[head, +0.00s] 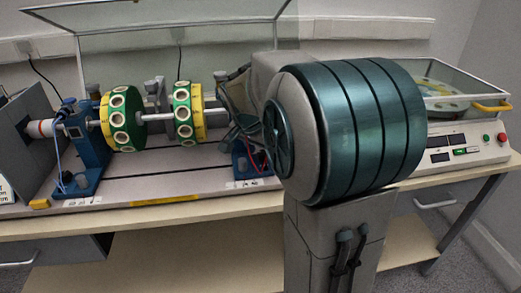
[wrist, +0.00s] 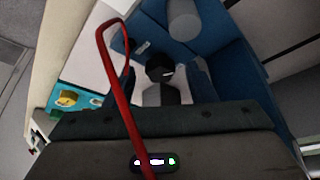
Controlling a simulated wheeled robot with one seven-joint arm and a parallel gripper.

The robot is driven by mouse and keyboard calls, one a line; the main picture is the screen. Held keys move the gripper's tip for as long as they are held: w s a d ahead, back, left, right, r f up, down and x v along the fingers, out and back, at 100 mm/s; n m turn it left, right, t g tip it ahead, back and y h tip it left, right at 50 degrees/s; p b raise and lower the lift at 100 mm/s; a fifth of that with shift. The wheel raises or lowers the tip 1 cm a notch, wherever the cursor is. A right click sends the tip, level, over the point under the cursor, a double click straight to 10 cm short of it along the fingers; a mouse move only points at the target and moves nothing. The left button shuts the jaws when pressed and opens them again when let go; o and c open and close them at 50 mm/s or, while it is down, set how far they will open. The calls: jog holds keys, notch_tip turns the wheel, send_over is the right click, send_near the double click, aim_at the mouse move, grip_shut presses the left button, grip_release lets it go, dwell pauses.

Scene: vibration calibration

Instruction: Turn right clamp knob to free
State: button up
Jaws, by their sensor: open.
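The right blue bearing stand (head: 240,158) shows only in part in the head view, behind my arm. In the wrist view, a dark faceted knob with a small white mark, seemingly the right clamp knob (wrist: 160,68), sits among blue parts of the stand (wrist: 235,70). My gripper (wrist: 164,80) is open, with a dark finger on either side of the knob area. I cannot tell whether the fingers touch it.
A shaft with two green and yellow discs (head: 124,120) runs to the left blue stand (head: 84,150). A red cable or handle (wrist: 118,90) crosses the wrist view in front of the gripper. A control box (head: 465,142) stands at the right end of the bench (head: 190,212).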

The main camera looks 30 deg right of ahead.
jog(key=c, duration=1)
jog(key=shift+n, duration=0.5)
jog(key=n, duration=0.2)
jog(key=n+t+y+p, duration=0.1)
jog(key=shift+s+d+r+n, duration=0.1)
jog(key=shift+s+d+n, duration=0.1)
jog(key=shift+n, duration=0.2)
jog(key=n+y, duration=0.1)
jog(key=n, duration=0.1)
jog(key=n+t+y, duration=0.1)
jog(key=n, duration=0.1)
jog(key=shift+d, duration=0.2)
jog(key=n, duration=0.2)
jog(key=n+y+b, duration=0.2)
jog(key=n, duration=0.1)
jog(key=shift+d+f+n, duration=0.25)
jog(key=shift+n, duration=0.05)
jog(key=shift+d+r+n+g+y+b, duration=0.15)
jog(key=shift+n+y+b, duration=0.3)
jog(key=shift+n, duration=0.6)
jog(key=shift+f+n+g+y+b, duration=0.1)
jog(key=shift+n+g+y+b, duration=0.15)
jog(key=shift+n+b, duration=0.55)
jog(key=shift+r+n, duration=0.1)
jog(key=shift+n, duration=0.25)
